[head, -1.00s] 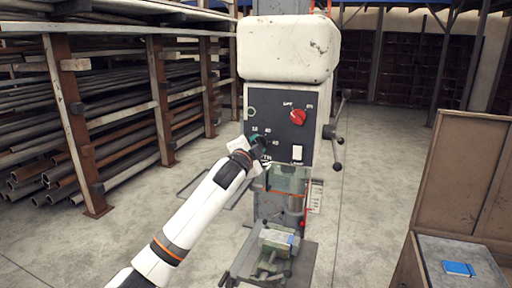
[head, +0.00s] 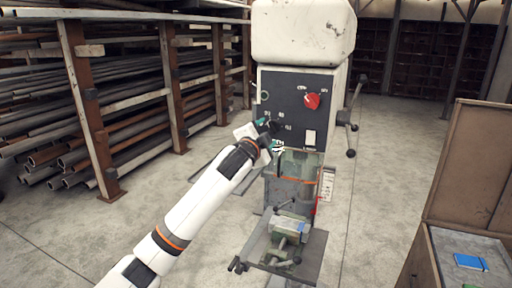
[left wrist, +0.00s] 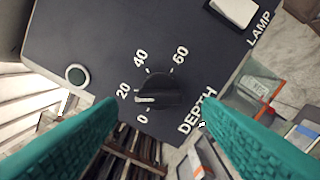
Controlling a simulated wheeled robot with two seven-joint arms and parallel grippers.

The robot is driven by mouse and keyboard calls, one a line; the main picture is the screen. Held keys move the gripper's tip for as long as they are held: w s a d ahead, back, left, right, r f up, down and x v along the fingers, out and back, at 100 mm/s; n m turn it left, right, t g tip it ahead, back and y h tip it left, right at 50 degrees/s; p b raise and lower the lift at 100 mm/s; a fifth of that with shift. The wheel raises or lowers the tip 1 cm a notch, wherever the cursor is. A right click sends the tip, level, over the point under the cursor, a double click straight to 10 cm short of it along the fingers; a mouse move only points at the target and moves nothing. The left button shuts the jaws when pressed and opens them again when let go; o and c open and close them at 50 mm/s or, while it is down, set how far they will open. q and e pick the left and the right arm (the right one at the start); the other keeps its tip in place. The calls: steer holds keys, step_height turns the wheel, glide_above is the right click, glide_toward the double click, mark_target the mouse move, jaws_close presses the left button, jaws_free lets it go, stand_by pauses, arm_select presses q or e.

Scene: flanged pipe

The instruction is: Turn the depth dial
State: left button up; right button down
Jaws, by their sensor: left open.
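The black depth dial (left wrist: 160,92) is on the dark control panel (left wrist: 95,30) in the left wrist view, above the word DEPTH. Its white pointer mark lies between 0 and 20. My left gripper (left wrist: 160,108) is open; its teal fingers reach in from both lower corners, with the dial between and a little beyond their tips. No contact shows. In the head view my left gripper (head: 270,135) is at the panel's lower left, and it partly covers the dial area there. My right gripper is out of view.
A red knob (head: 312,101) and a white lamp switch (head: 310,137) sit right of the dial. A clear guard (head: 300,163) and a vise (head: 288,230) are below. Pipe racks stand left, a cabinet right.

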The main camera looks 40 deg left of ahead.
arm_select(q)
steer(key=b+v, duration=0.2)
steer(key=v, duration=0.6)
steer(key=shift+s+b, duration=0.35)
